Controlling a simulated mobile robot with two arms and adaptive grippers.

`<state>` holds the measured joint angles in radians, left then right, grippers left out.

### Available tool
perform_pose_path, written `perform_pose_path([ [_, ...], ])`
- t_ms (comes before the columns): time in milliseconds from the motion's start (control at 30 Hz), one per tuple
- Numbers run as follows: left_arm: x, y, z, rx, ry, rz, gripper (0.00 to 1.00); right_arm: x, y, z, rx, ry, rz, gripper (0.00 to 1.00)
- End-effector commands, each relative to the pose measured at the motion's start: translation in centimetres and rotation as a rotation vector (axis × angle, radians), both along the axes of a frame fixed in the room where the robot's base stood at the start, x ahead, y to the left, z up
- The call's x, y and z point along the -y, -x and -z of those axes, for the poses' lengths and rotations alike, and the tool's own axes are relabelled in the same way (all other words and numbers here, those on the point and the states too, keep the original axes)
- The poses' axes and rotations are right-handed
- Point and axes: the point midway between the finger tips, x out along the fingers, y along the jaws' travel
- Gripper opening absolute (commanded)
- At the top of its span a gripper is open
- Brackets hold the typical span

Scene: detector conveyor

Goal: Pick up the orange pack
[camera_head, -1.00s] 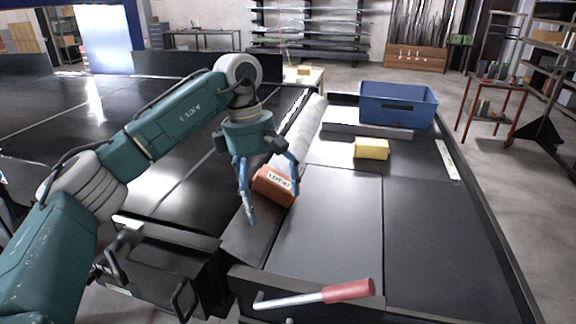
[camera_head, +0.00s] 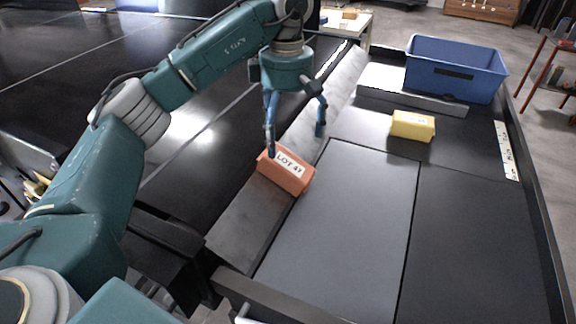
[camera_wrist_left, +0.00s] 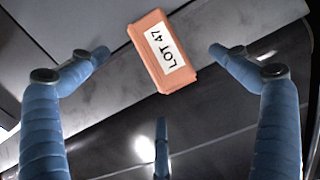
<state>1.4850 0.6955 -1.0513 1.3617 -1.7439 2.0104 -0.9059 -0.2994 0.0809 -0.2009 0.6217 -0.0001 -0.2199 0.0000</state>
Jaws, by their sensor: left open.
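The orange pack (camera_head: 286,172) lies on the grey sloped strip, with a white label reading "LOT 47" facing up. My left gripper (camera_head: 296,146) is open and empty, held above the strip just behind the pack. In the left wrist view the orange pack (camera_wrist_left: 162,52) lies between and beyond the spread blue fingers (camera_wrist_left: 155,62), with no finger visibly touching it. My right gripper is not in view.
A yellow pack (camera_head: 412,125) sits on the dark table to the right. A blue bin (camera_head: 455,70) stands at the back right, beside a low grey ledge (camera_head: 410,90). Grey panels (camera_head: 345,225) in front are bare. A dark conveyor surface (camera_head: 215,105) runs on the left.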

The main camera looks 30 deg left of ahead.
Motion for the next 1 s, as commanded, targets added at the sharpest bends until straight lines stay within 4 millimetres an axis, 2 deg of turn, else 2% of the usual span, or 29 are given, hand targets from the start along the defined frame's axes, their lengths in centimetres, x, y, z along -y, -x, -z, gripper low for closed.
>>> perform_pose_path([
  [100,0.1,0.0,1.6,-0.002,0.001,0.003,0.99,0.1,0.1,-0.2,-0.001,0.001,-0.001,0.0],
  [267,0.1,-0.1,2.4,0.0,0.001,0.001,0.99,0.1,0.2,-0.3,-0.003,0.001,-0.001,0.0],
  [367,0.1,-0.1,3.0,-0.003,0.0,0.001,0.99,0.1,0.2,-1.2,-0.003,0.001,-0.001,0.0],
  [533,0.2,-0.5,5.0,-0.005,-0.001,0.0,0.99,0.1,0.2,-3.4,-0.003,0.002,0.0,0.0],
  [700,0.2,-0.6,7.2,-0.001,0.0,0.0,0.99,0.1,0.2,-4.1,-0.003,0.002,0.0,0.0],
  [967,0.2,-0.6,7.7,0.001,0.0,0.0,0.99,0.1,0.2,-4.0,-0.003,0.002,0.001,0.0],
  [1000,0.2,-0.6,7.7,0.001,0.0,0.0,0.93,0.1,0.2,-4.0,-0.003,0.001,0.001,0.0],
])
